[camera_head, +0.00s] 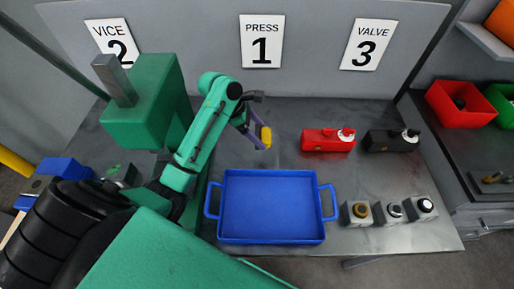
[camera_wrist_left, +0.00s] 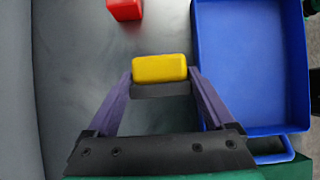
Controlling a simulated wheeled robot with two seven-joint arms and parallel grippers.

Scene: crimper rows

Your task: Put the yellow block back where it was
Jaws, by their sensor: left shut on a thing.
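The yellow block (camera_head: 266,138) is held between the purple fingers of my left gripper (camera_head: 259,137). In the left wrist view the yellow block (camera_wrist_left: 159,68) sits between the fingertips of my left gripper (camera_wrist_left: 160,80), one finger at each end. The block is over the bare grey bench, behind the blue tray, and looks raised; its exact height is hard to tell. My right gripper is not in view.
The blue tray (camera_head: 270,209) is empty. Red (camera_head: 322,140) and black (camera_head: 387,140) units stand right of the block. Three small button boxes (camera_head: 389,211) line the front right. A green machine (camera_head: 145,116) stands at left. Numbered signs hang on the back panel (camera_head: 312,60).

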